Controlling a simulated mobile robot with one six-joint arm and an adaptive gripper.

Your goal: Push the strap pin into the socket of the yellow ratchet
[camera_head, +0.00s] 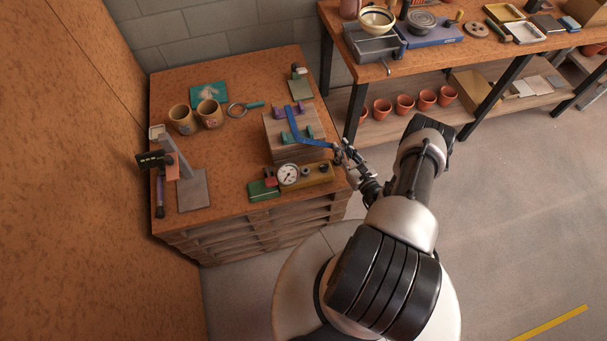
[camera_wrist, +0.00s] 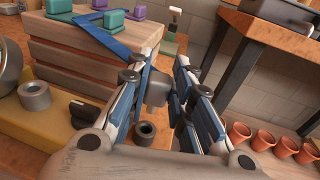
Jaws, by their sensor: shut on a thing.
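The blue strap (camera_head: 316,143) runs over the wooden block stack and off its right side to my gripper (camera_head: 343,154). The wrist view shows the strap (camera_wrist: 98,37) on the stack.
A dial gauge (camera_head: 288,174) and a green block (camera_head: 263,189) are at the ratchet's left. A black knob (camera_wrist: 86,110) and another grey ring (camera_wrist: 35,95) stand on the yellow body. The wooden stack (camera_head: 283,151) is close behind. Two mugs (camera_head: 208,113) are farther left.

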